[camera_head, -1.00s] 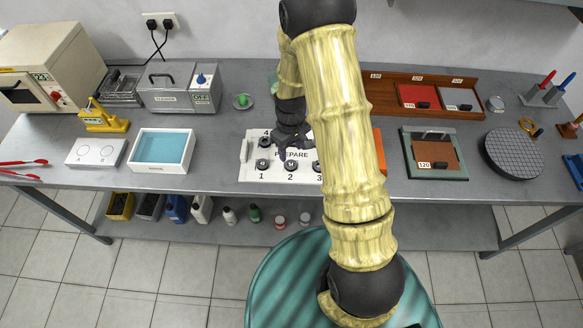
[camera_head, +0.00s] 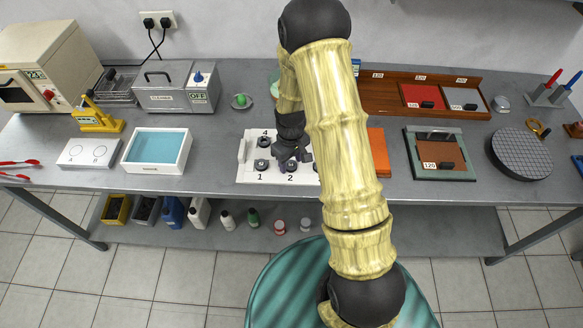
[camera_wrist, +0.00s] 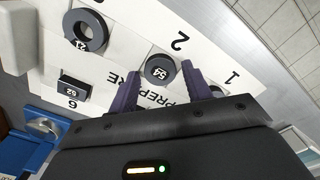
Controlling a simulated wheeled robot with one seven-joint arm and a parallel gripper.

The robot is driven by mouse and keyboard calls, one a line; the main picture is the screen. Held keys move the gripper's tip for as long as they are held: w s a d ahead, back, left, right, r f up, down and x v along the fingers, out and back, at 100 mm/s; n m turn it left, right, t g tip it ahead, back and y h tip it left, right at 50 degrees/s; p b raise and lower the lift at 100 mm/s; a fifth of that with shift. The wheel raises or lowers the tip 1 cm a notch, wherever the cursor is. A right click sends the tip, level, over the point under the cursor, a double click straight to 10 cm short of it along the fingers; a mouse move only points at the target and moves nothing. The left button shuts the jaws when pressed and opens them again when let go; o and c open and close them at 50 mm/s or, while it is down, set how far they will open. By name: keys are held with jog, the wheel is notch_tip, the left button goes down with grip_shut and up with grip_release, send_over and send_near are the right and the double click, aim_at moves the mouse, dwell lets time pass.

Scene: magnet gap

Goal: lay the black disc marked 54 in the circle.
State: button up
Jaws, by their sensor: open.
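In the head view the disc (camera_head: 289,167) shows just in front of my gripper (camera_head: 293,154). In the wrist view my gripper (camera_wrist: 161,77) is open, its two dark fingers on either side of the disc's near part; I cannot tell whether they touch it. A white block (camera_head: 90,152) at the left of the bench bears two small drawn circles.
In the wrist view a black ring (camera_wrist: 87,31) and a block marked 62 (camera_wrist: 74,90) stand on the board. A water-filled white tray (camera_head: 157,151) lies left of the board. A orange plate (camera_head: 379,152) and a framed brown panel (camera_head: 440,153) lie right.

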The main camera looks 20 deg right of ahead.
aim_at(291, 165)
jog(key=c, duration=0.8)
jog(key=shift+r+p, duration=1.95)
jog(key=shift+r, duration=0.6)
jog(key=shift+f, duration=0.1)
